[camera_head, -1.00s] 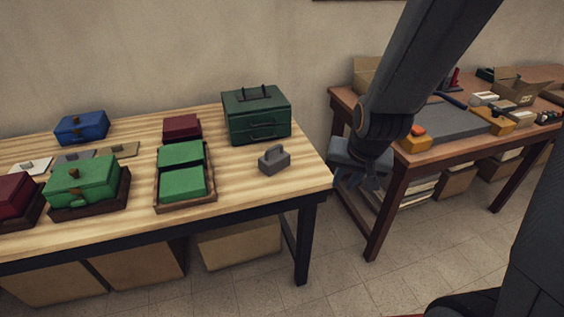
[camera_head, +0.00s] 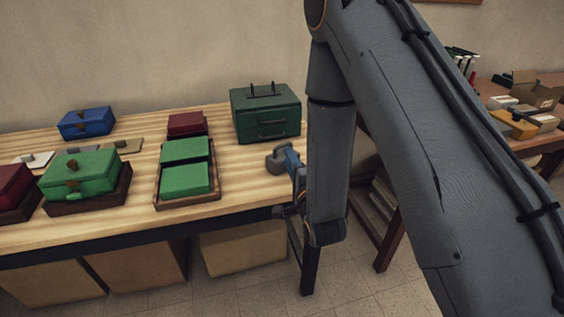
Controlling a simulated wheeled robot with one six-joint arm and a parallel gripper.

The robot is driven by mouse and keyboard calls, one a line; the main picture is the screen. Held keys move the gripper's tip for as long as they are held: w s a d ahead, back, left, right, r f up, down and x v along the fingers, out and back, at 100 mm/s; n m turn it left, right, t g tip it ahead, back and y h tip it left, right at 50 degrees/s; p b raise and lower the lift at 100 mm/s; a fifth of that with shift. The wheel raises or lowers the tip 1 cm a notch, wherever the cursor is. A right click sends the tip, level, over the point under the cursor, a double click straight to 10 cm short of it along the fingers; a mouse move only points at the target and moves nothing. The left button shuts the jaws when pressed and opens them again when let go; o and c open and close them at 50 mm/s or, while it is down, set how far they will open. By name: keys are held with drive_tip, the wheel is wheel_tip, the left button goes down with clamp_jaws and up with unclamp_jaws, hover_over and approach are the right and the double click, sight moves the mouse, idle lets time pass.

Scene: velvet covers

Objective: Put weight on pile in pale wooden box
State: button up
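A grey weight with a handle (camera_head: 276,162) sits on the wooden table near its right end, partly hidden behind my gripper. My gripper (camera_head: 290,160) is at the weight's right side, seen edge-on; the frames do not show whether its fingers are open or shut on the handle. A lighter brown wooden box (camera_head: 187,200) stands left of the weight, with two green piles side by side in it, a front one (camera_head: 186,181) and a rear one (camera_head: 184,151). Nothing lies on top of either pile.
A dark green drawer chest (camera_head: 266,115) stands behind the weight. A maroon block (camera_head: 186,124) lies behind the box. At left are a darker tray (camera_head: 90,207) with a green lidded pile, and a blue box (camera_head: 86,122). The tabletop between box and weight is clear.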

sight(283, 155)
drive_tip(key=p+x, duration=0.2)
drive_tip(key=x, duration=0.9)
drive_tip(key=shift+w+a, duration=0.1)
drive_tip(key=shift+w, duration=0.15)
clamp_jaws()
idle(1.0)
drive_tip(key=shift+r, duration=0.1)
